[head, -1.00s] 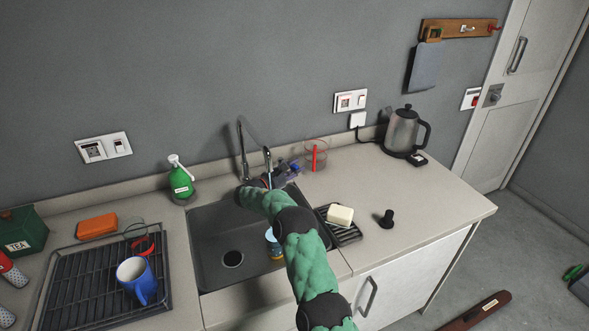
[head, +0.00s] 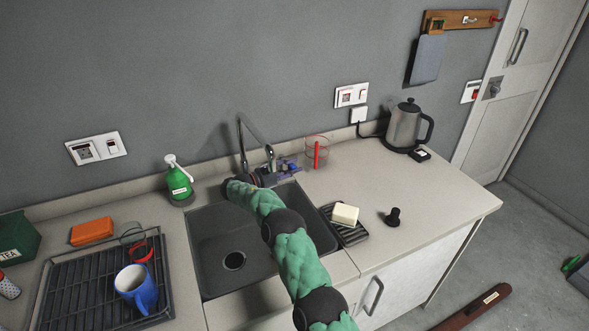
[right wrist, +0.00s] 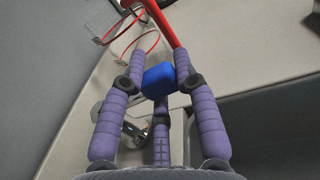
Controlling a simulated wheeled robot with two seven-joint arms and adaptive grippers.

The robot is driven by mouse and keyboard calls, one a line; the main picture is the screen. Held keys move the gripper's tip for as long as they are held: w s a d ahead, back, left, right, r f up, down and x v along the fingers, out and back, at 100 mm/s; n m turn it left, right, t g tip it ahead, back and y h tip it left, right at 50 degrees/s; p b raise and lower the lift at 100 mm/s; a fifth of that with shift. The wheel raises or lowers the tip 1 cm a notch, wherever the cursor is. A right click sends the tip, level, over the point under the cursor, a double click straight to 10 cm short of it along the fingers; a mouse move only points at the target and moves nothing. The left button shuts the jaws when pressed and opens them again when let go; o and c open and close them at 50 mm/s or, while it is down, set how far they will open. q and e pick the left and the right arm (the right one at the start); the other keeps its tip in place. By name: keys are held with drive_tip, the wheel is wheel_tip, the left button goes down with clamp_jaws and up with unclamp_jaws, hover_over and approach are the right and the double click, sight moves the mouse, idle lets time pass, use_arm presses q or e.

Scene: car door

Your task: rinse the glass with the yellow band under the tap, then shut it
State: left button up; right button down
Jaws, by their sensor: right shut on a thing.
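The tap (head: 243,145) stands behind the dark sink (head: 210,235). My right gripper (head: 286,166) is at the tap's right side. In the right wrist view its purple fingers (right wrist: 158,85) are closed around a blue knob (right wrist: 158,79), which looks like the tap's handle. I cannot tell whether water runs from the spout. No glass with a yellow band shows clearly now; my right arm covers the right part of the sink, where one may stand. My left gripper is out of view.
A soap bar (head: 345,214) on a black dish, a black stopper (head: 393,217) and a kettle (head: 404,128) are further right. A blue mug (head: 137,288) stands on the drying rack (head: 75,295).

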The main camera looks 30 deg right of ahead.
drive_tip(key=shift+w+a+r+m+g+b, duration=0.1)
drive_tip(key=shift+a+m+g+b, duration=0.25)
drive_tip(key=shift+g+b, duration=0.15)
drive_tip(key=shift+w+a+r+m+g+b, duration=0.1)
drive_tip(key=shift+a+m+g+b, duration=0.1)
drive_tip(key=shift+m+g+b, duration=0.3)
drive_tip(key=c, duration=1)
unclamp_jaws()
drive_tip(key=shift+o, duration=0.6)
drive_tip(key=shift+a+f, duration=0.1)
